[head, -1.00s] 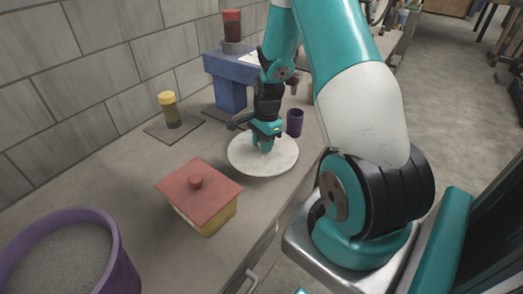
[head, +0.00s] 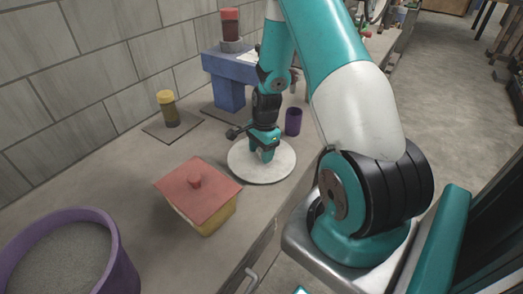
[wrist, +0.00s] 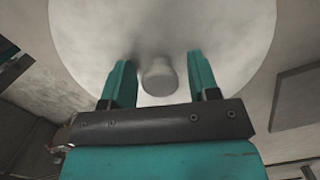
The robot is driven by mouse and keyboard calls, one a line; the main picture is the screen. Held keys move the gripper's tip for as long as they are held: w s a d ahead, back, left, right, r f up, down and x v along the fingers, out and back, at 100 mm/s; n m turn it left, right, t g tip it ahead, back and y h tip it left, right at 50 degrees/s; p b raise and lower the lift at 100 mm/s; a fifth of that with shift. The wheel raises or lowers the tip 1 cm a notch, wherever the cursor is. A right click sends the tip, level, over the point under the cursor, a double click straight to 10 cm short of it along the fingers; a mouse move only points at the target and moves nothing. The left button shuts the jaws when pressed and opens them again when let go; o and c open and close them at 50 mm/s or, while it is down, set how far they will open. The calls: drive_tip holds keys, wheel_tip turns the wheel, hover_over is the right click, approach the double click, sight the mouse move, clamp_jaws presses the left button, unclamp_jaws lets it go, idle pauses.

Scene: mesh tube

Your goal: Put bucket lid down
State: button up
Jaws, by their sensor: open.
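The bucket lid (head: 248,171) is a round, pale white disc. It lies flat on the counter in the head view, between the yellow box and the purple cup. In the wrist view the lid (wrist: 220,50) fills the upper middle, with its round knob (wrist: 158,78) in the centre. My gripper (head: 263,154) is over the lid, pointing down at the knob. In the wrist view my gripper (wrist: 160,75) is open, with one teal finger on each side of the knob and a gap beside each. A purple bucket (head: 118,262) full of grey grains stands uncovered at the lower left.
A yellow box with a red lid (head: 198,188) stands left of the bucket lid. A purple cup (head: 293,122) and a blue stand (head: 229,88) are behind it. A yellow-capped jar (head: 168,110) stands near the wall.

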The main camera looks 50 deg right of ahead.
wheel_tip(320, 180, up, 12)
drive_tip(key=d+b, duration=0.1)
drive_tip(key=a+r+n, duration=0.5)
drive_tip(key=a+n, duration=0.1)
drive_tip(key=a, duration=0.3)
drive_tip(key=s+a+r+n+y, duration=0.1)
drive_tip(key=s+a+r+n, duration=0.15)
drive_tip(key=a+n, duration=0.35)
drive_tip(key=s+a+r+n, duration=0.1)
drive_tip(key=a+r+n, duration=0.25)
drive_tip(key=a, duration=0.35)
drive_tip(key=s+a+r+n+y, duration=0.1)
drive_tip(key=s+a+r+n, duration=0.1)
drive_tip(key=s+a+n, duration=0.3)
drive_tip(key=s+a+r+n, duration=0.2)
drive_tip(key=s+a+n, duration=0.3)
drive_tip(key=s+n, duration=0.2)
drive_tip(key=shift+s+a+r+y, duration=0.25)
drive_tip(key=shift+s+a+y, duration=0.15)
drive_tip(key=shift+s, duration=0.25)
